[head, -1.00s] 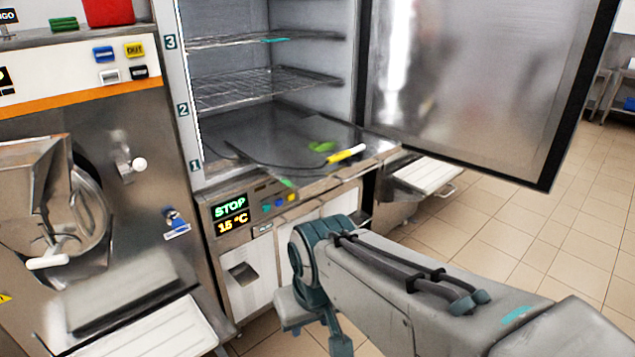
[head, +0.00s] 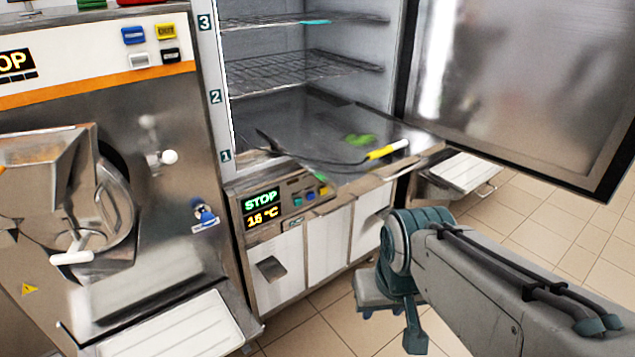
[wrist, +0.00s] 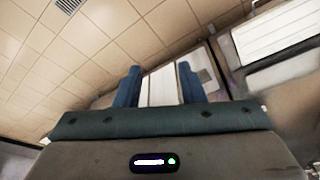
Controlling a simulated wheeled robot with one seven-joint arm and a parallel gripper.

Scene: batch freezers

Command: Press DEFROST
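The open freezer cabinet's control panel (head: 283,206) sits below its door opening. Its display (head: 262,206) shows green STOP and an orange temperature that looks like 16 °C.
The freezer door (head: 520,90) stands open at right. A batch machine (head: 150,200) with a white-topped shelf (head: 175,328) stands at left. Tiled floor (head: 540,238) is clear at right.

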